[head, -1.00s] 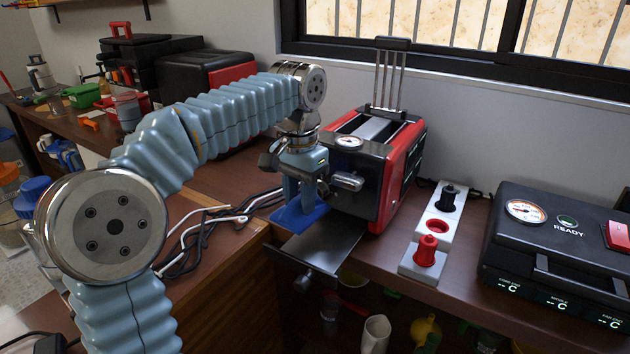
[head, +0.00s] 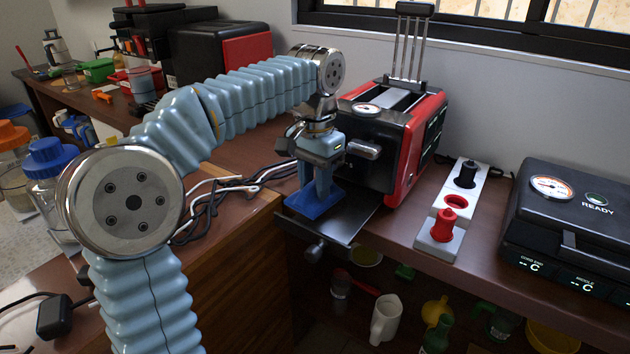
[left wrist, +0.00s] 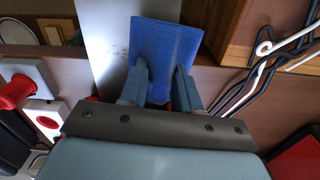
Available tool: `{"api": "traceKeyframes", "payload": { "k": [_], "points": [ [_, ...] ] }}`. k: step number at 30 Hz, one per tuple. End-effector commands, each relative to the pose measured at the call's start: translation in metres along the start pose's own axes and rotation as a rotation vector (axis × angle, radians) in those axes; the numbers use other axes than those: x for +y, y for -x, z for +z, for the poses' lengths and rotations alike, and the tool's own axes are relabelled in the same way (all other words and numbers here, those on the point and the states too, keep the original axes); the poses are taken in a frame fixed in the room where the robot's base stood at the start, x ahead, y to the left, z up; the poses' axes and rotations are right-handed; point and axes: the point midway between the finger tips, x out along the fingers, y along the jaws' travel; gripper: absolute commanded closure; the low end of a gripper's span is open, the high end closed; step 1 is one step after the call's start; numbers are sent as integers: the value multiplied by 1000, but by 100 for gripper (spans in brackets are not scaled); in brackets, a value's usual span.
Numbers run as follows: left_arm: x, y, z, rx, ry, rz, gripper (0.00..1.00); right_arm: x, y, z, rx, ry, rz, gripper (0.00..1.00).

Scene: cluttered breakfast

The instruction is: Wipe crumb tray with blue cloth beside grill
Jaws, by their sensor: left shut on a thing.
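The blue cloth (head: 315,205) is a flat blue pad under my left gripper (head: 321,190), resting on or just over the left part of the crumb tray. My left gripper is shut on the cloth and points down. In the left wrist view, the cloth (left wrist: 165,45) sits between the two fingers (left wrist: 158,88) and overlaps the tray's metal surface (left wrist: 108,40). The dark crumb tray (head: 345,222) sticks out from the front of the red and black grill (head: 398,140), with a knob at its front. My right gripper is out of view.
Black and white cables (head: 212,198) lie left of the tray. A black device with a gauge (head: 570,220) is farther right. Below, a shelf holds a white jug (head: 384,320) and other items.

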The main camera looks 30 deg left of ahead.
Motion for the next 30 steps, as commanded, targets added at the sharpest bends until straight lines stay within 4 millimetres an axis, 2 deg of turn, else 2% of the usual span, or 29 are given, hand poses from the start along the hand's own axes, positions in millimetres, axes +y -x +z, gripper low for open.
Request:
{"api": "traceKeyframes", "payload": {
  "k": [11, 30],
  "points": [
    [0, -1, 0, 0, 0, 0, 93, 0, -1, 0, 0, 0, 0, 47],
    [0, -14, 0, 0, 0, 0, 93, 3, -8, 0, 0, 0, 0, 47]
  ]
}}
